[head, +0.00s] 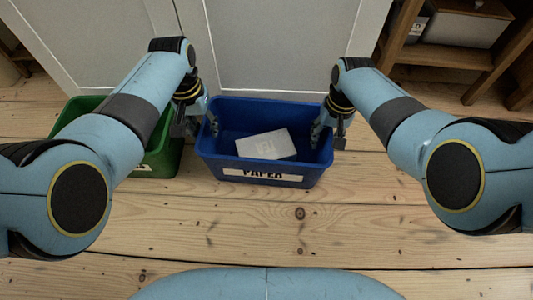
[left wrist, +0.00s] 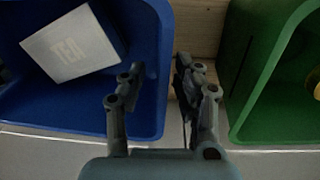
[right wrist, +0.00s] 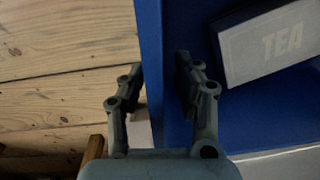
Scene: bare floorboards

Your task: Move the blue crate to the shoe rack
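The blue crate (head: 312,172) stands on the floorboards in the middle of the head view, with a PAPER label on its front and a white TEA box (head: 266,145) lying inside. My left gripper (head: 196,126) is at the crate's left wall. In the left wrist view its open fingers (left wrist: 156,88) straddle that wall, one inside and one outside. My right gripper (head: 328,137) is at the right wall. In the right wrist view its open fingers (right wrist: 158,85) straddle that wall too, with gaps showing. A wooden rack (head: 400,32) with shelves, probably the shoe rack, stands at upper right.
A green crate (head: 160,162) stands close to the left of the blue crate, partly hidden by my left arm. Pale grey cabinet doors (head: 265,45) rise right behind the crates. A grey box (head: 465,25) sits on the rack. The floorboards (head: 300,225) in front are clear.

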